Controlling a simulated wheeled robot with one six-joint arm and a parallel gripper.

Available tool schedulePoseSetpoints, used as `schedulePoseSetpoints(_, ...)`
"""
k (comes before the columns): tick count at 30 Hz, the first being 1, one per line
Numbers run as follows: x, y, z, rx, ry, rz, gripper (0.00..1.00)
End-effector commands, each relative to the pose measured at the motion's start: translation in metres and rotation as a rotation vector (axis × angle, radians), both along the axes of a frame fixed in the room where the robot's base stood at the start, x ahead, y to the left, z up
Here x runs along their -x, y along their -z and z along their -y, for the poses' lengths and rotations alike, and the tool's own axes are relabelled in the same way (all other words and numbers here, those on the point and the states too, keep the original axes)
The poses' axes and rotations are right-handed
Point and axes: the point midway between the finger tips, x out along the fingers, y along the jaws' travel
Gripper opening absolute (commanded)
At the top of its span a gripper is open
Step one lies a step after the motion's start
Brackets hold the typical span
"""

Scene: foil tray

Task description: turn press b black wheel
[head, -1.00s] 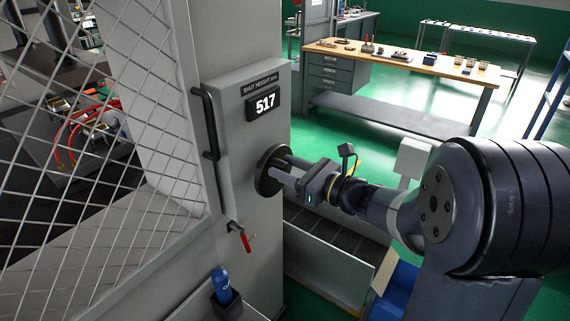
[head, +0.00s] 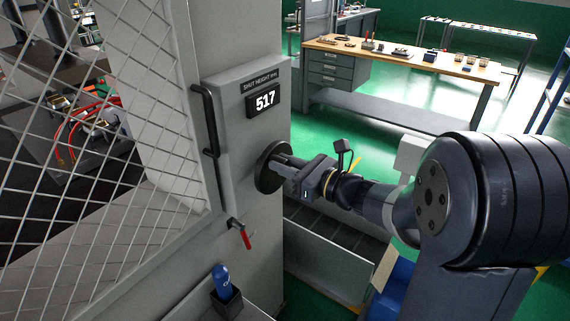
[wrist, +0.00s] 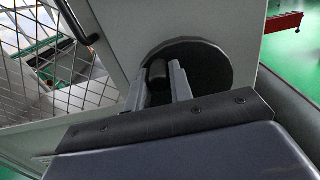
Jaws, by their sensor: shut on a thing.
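The black wheel (head: 265,177) is a round disc on the side face of the grey press housing, below the shut height display (head: 264,101), which reads 517. My gripper (head: 283,165) reaches it from the right in the head view. In the wrist view the wheel (wrist: 208,62) shows beyond the jaws, and my gripper (wrist: 166,82) is shut on the wheel's dark handle knob (wrist: 157,76), which sits between the two fingers. The knob is hidden behind the fingers in the head view.
A black door handle (head: 207,120) and mesh guard (head: 100,150) are left of the wheel. Below are a red-handled lever (head: 244,237) and a blue bottle (head: 221,281) in a holder. A wooden-topped workbench (head: 400,58) stands well behind, with open green floor before it.

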Motion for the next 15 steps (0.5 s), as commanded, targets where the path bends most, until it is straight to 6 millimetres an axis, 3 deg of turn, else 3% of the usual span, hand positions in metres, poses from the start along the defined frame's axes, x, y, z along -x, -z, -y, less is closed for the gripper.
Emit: schedulePoseSetpoints(15,0.0037,0.0086,-0.0030,0.065,-0.001,0.085,0.00)
